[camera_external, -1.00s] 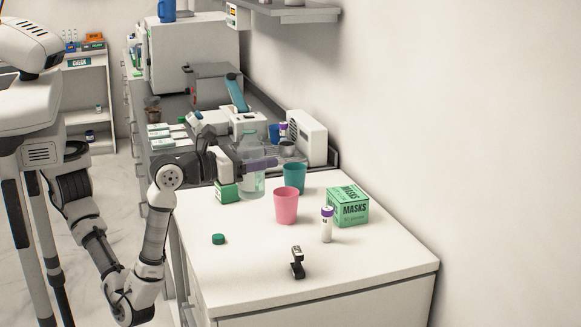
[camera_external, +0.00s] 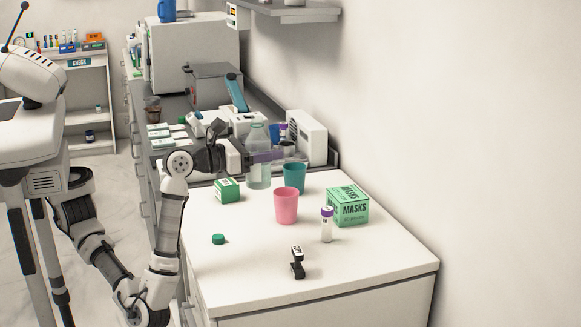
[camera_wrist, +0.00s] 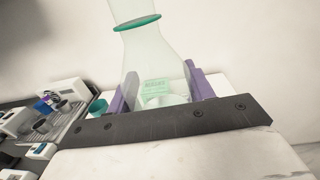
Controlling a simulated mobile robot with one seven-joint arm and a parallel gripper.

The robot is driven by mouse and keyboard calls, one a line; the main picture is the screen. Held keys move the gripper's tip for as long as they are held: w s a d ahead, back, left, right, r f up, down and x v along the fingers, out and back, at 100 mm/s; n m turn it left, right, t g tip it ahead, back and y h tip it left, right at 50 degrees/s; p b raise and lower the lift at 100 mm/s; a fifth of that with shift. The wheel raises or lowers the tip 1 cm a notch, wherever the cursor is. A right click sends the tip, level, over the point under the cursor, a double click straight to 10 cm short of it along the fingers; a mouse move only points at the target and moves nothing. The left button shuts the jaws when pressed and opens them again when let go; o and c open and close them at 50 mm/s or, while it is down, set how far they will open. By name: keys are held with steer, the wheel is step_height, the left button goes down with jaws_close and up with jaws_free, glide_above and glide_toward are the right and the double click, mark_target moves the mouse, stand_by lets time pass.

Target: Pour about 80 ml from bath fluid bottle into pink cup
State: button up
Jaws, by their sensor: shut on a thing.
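The bath fluid bottle (camera_external: 258,168) is clear, with a green ring at its neck and no cap on it. My gripper (camera_external: 266,157) is shut around its body and holds it upright or nearly so, behind the cups. In the wrist view the bottle (camera_wrist: 150,62) stands between the purple fingers (camera_wrist: 160,92); a pale label shows low on it. The pink cup (camera_external: 286,206) stands upright on the white counter, in front and to the right of the bottle. Its inside is mostly hidden. A green cap (camera_external: 218,239) lies on the counter.
A teal cup (camera_external: 294,177) stands just behind the pink cup. A green masks box (camera_external: 348,206) and a purple-capped vial (camera_external: 327,225) are to the right. A green-white box (camera_external: 227,190) stands left of the bottle. A small black device (camera_external: 297,262) lies in front.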

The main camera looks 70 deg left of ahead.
steer(key=shift+w+a+f+m+g+h+b, duration=0.15)
steer(key=shift+a+f+m+g+h+b, duration=0.55)
steer(key=shift+a+f+m+h+b, duration=2.35)
steer(key=shift+w+a+f+n+g+h+b, duration=0.15)
steer(key=shift+a+f+g+h+b, duration=1.3)
steer(key=shift+b, duration=3.85)
steer(key=shift+w+a+f+m+t+h+b, duration=0.15)
steer(key=shift+a+f+m+h+b, duration=1.5)
steer(key=shift+a+f+b, duration=1.9)
steer(key=shift+d+r+n+g, duration=0.25)
steer(key=shift+d+r+g, duration=0.15)
steer(key=shift+d+r, duration=0.4)
